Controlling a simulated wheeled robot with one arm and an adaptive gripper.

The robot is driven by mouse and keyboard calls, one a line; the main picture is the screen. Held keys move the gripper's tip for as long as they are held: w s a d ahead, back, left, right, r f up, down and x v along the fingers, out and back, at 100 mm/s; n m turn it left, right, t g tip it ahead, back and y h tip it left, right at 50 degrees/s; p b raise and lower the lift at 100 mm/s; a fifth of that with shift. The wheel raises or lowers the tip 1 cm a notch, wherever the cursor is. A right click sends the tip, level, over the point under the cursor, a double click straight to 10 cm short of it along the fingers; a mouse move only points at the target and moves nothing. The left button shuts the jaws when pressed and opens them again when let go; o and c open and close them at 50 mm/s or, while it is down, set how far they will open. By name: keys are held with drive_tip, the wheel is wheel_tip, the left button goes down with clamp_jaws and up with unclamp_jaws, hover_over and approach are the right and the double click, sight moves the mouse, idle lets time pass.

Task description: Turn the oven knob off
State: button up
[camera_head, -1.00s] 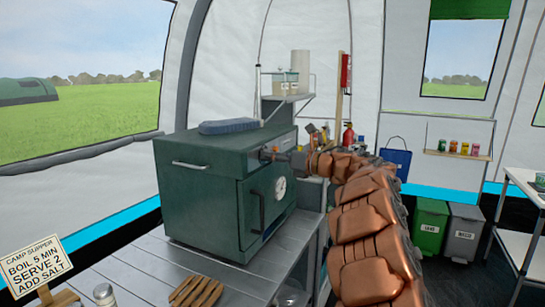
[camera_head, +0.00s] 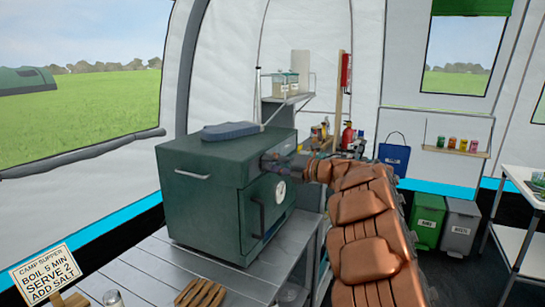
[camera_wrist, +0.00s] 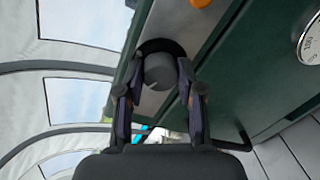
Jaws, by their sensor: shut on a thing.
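The green oven (camera_head: 205,190) stands on a grey slatted table in the head view, with a round dial and a dark handle on its front door. In the wrist view the oven knob (camera_wrist: 160,72), a grey round knob on a dark round base, sits on the oven's light panel strip. My gripper (camera_wrist: 162,85) is shut on the knob, one finger on each side of it. In the head view my gripper (camera_head: 275,162) is at the upper front of the oven, and the knob is hidden there. The dial (camera_wrist: 312,42) shows at the wrist view's right edge.
A blue-grey folded item (camera_head: 228,131) lies on the oven top. A shelf with jars (camera_head: 285,85) stands behind. Brown wooden utensils or gloves (camera_head: 200,293) and a sign (camera_head: 45,273) are at the table's front. Green and grey bins (camera_head: 430,222) stand to the right.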

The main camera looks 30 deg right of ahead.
drive_tip(key=m+p, duration=0.5)
drive_tip(key=p, duration=0.1)
drive_tip(key=m+p, duration=0.5)
drive_tip(key=m, duration=0.1)
drive_tip(key=shift+d+r+g+y+p, duration=0.1)
drive_tip(key=shift+r+g+y+p, duration=0.1)
drive_tip(key=shift+g+y+p, duration=0.15)
drive_tip(key=shift+f+m, duration=0.1)
drive_tip(key=shift+m, duration=0.3)
drive_tip(key=o, duration=1.2)
drive_tip(key=shift+c, duration=0.2)
drive_tip(key=v, duration=1.2)
